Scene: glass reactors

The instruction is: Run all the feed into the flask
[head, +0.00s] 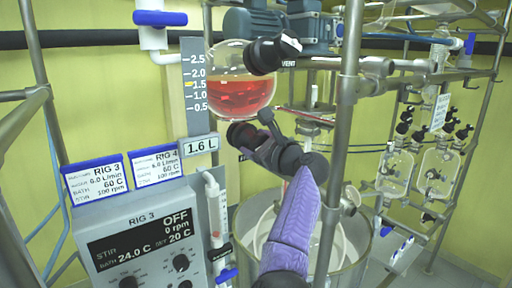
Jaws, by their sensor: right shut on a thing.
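The feed is red-orange liquid in a round glass feed vessel (243,88), high in the middle of the head view. A black fitting marked VENT (270,54) sits at its upper right. A scale (196,90) beside it runs from 0.5 to 2.5, with an orange mark near 1.5. A display (200,146) reads 1.6 L. My right gripper (252,136), on a purple arm, is shut on a dark tap handle (238,133) just under the vessel. The fingers partly hide the handle, and I cannot tell how it is turned. My left gripper is out of view.
The RIG 3 control box (150,245) reads OFF, 0 rpm, bath 24.0 C, set 20 C. RIG 3 and RIG 4 cards (97,181) stand on top. A steel pole (341,130) rises right of my arm. A large steel pot (355,262) stands behind it. Other glassware (437,172) hangs at right.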

